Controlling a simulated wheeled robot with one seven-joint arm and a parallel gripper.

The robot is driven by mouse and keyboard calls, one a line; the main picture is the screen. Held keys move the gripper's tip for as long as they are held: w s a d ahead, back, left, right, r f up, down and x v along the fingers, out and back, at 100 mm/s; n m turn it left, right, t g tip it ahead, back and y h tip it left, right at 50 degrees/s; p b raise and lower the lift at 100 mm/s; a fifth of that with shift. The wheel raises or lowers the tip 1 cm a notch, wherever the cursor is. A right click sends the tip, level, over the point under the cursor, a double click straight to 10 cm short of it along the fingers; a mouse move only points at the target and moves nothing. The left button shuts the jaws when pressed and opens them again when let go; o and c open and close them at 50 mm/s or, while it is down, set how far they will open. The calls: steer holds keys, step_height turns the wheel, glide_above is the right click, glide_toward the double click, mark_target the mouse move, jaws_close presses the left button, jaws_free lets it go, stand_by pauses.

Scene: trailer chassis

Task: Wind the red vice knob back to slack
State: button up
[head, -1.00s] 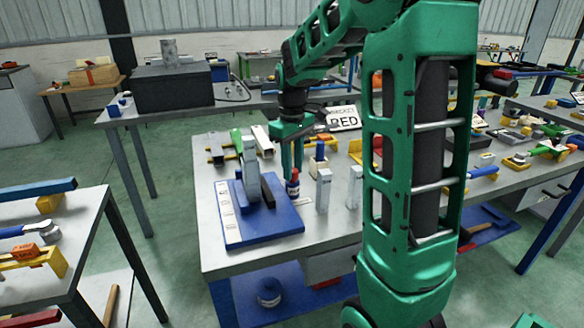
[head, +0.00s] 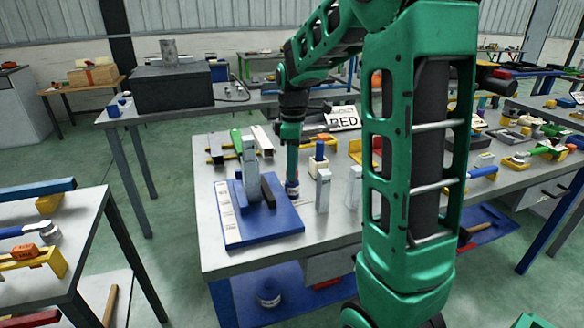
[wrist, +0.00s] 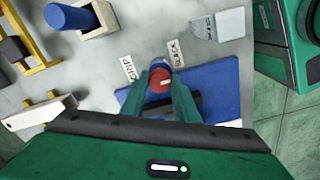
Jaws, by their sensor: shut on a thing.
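The vice stands on a blue base plate (head: 240,228) at the table's front left corner, with a grey upright jaw (head: 250,160). My gripper (head: 292,178) points straight down at the plate's right edge. In the wrist view the red knob (wrist: 160,80), with a blue part beside it, sits between my two green fingers (wrist: 159,92), which are shut on it. A pale mark shows on its red face. White labels reading GRIP (wrist: 129,67) and SLACK (wrist: 174,51) lie beside it. In the head view my fingers mostly hide the knob.
Grey upright blocks (head: 323,190) stand close to the right of my gripper. A blue cylinder on a pale block (head: 318,160) stands behind it. The table's front strip is clear.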

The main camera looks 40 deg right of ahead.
steer(key=shift+s+f, duration=0.1)
steer(key=shift+s, duration=0.1)
steer(key=o, duration=1.1)
steer(key=shift+c, duration=0.2)
steer(key=shift+w, duration=0.1)
steer(key=shift+r, duration=0.5)
step_height(320, 180, up, 10)
steer(key=shift+f, duration=0.1)
